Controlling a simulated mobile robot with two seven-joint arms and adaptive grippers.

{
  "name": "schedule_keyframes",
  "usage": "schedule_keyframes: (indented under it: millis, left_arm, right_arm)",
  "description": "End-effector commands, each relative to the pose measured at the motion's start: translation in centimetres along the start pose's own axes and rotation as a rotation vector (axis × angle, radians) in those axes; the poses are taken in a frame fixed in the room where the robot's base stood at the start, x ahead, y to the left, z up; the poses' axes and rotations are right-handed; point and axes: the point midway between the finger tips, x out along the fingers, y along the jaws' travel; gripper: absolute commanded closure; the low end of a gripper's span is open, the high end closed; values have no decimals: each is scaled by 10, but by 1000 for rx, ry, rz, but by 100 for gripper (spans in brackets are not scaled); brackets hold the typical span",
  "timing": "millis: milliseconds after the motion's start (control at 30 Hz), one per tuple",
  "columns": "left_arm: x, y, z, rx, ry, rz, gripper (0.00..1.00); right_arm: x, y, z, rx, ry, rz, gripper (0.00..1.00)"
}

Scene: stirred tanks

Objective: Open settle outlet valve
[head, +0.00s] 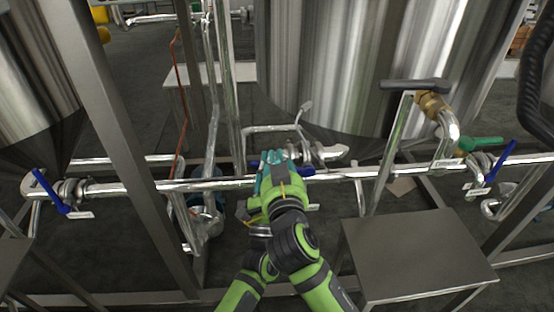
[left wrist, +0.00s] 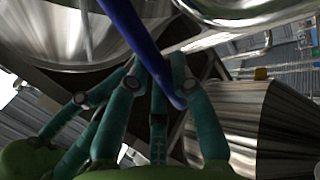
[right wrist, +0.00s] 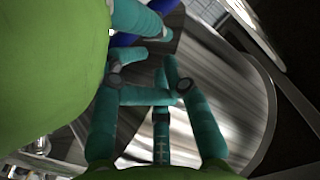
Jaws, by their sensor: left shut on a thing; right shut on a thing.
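My left gripper (left wrist: 165,95) is shut around a blue valve handle (left wrist: 130,25). In the left wrist view the handle runs from the top edge down between the teal fingers. In the head view my two hands overlap at the horizontal pipe, and blue handle parts (head: 306,171) show beside the teal fingers. My right gripper (right wrist: 172,92) is closed, close against the other hand. In the right wrist view blue also shows near its fingers (right wrist: 126,39), but what lies between its fingertips is hidden. The valve body is mostly covered in the head view.
The horizontal steel pipe (head: 225,183) crosses the frame in front of a large steel tank (head: 320,65). Other blue-handled valves stand at far left (head: 52,194) and right (head: 499,160). Slanted frame posts and a flat metal plate (head: 418,249) stand close to my arms.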

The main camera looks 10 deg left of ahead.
Motion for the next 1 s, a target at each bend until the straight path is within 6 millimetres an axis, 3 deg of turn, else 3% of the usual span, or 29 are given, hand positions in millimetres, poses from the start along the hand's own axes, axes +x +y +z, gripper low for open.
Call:
schedule_keyframes:
  millis: [667,700,733,1000]
  left_arm:
    - [4,1,-4,-6,8,3,100]
    - [4,1,-4,-6,8,3,65]
    - [4,1,-4,-5,8,4,53]
    - [3,3,-2,-4,6,7,52]
  right_arm:
    - [2,0,16,-63,-5,6,100]
    - [2,0,16,-64,-5,7,100]
    - [2,0,16,-64,-5,7,100]
    - [2,1,17,-63,-7,9,100]
